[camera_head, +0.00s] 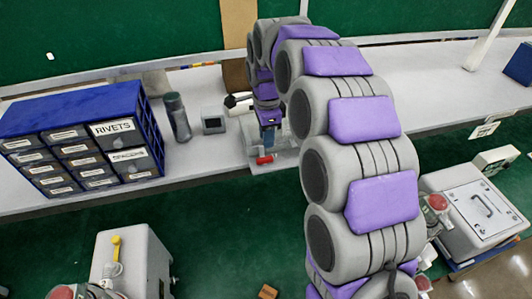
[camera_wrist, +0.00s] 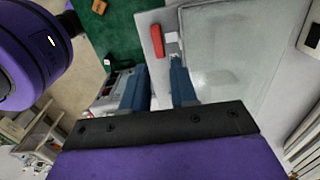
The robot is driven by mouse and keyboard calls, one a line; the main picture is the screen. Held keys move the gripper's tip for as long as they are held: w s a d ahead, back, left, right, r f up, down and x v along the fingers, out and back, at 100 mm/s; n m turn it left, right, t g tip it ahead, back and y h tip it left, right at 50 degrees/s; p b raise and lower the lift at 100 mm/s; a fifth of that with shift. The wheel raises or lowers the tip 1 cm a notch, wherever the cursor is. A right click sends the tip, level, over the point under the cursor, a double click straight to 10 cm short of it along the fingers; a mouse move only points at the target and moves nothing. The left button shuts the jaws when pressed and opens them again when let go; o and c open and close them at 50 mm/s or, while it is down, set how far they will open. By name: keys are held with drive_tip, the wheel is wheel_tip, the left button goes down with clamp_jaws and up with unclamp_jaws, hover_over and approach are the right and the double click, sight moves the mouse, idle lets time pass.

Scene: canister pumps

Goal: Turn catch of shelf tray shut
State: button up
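The shelf tray is a light grey flat piece (camera_wrist: 225,70) on the right of the wrist view. Its red catch (camera_wrist: 157,41) lies near the tray's left edge, long side running up and down in the picture. A small white and metal fitting (camera_wrist: 172,38) sits just right of it. In the head view the red catch (camera_head: 264,160) shows at the shelf's front edge. My gripper (camera_wrist: 158,68) has two blue fingers spread apart with nothing visible between them. Its fingertips appear just short of the catch, and no contact is visible. In the head view my gripper (camera_head: 270,132) is directly behind and above the catch.
A blue drawer cabinet (camera_head: 85,145) stands left on the shelf, with a dark bottle (camera_head: 178,117) and a small grey box (camera_head: 213,120) between it and my gripper. Grey canister units (camera_head: 130,262) (camera_head: 475,210) stand below, left and right. The shelf at right is mostly clear.

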sight(266, 158)
wheel_tip(266, 158, down, 8)
drive_tip(key=shift+a+r+p, duration=0.1)
drive_tip(key=shift+a+p, duration=0.05)
drive_tip(key=shift+p, duration=0.15)
clamp_jaws()
